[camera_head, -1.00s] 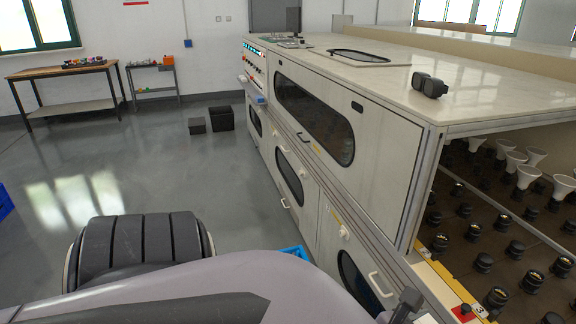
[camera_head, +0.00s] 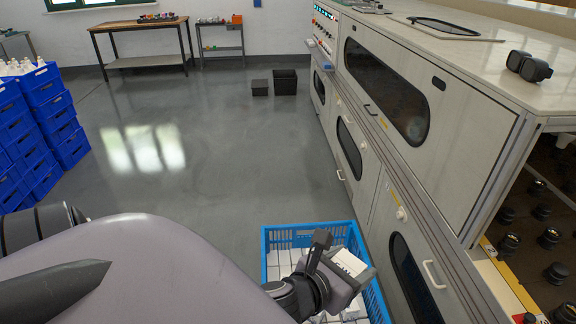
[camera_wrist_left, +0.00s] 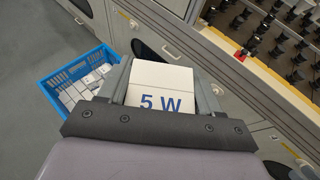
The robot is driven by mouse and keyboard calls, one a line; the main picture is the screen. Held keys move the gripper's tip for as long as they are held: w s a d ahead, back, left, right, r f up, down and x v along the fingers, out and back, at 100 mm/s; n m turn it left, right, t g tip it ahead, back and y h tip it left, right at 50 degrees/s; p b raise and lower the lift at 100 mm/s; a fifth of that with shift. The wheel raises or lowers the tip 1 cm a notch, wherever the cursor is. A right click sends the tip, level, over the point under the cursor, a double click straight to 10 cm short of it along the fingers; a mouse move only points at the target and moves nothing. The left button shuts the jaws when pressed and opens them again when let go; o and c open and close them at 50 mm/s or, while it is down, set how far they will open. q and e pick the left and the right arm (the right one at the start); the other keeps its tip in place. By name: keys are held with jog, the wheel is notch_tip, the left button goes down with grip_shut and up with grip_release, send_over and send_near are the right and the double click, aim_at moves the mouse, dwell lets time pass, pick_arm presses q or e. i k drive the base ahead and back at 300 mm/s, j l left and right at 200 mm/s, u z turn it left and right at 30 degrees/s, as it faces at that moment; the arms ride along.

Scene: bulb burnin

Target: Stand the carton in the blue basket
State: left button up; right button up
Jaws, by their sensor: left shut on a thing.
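My left gripper (camera_head: 338,266) is shut on a white carton (camera_head: 350,261). In the left wrist view the carton (camera_wrist_left: 160,80) sits between the two fingers, its white face marked "5 W" in blue. The blue basket (camera_head: 305,230) is on the floor beside the long machine and holds several white cartons. In the head view the gripper and held carton overlap the basket's right side, hiding part of it. In the left wrist view the basket (camera_wrist_left: 73,67) shows below and to the left of the held carton, apart from it. My right gripper is not in view.
The long machine (camera_head: 400,140) with doors and handles runs along the right, close to the gripper. Stacks of blue crates (camera_head: 35,130) stand at the left. Two black boxes (camera_head: 285,82) lie farther back. The middle floor is clear.

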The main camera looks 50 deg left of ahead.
aim_at(286, 260)
jog(key=j+u, duration=0.1)
jog(key=u, duration=1.9)
jog(key=i+j, duration=0.1)
jog(key=j, duration=0.2)
jog(key=i+j, duration=0.15)
jog(key=j, duration=0.2)
jog(key=i+j, duration=0.1)
jog(key=j, duration=0.2)
jog(key=i+j, duration=0.15)
jog(key=j, duration=0.2)
jog(key=i+j+u, duration=0.1)
jog(key=i+j, duration=0.15)
jog(key=i+j+u, duration=0.15)
jog(key=i, duration=0.25)
jog(key=i+j, duration=0.1)
jog(key=i, duration=0.4)
jog(key=i+z, duration=0.1)
jog(key=i, duration=0.35)
jog(key=i+z, duration=0.25)
jog(key=i, duration=0.35)
jog(key=i+z, duration=0.25)
jog(key=i, duration=0.4)
jog(key=i+j+z, duration=0.25)
jog(key=i, duration=0.35)
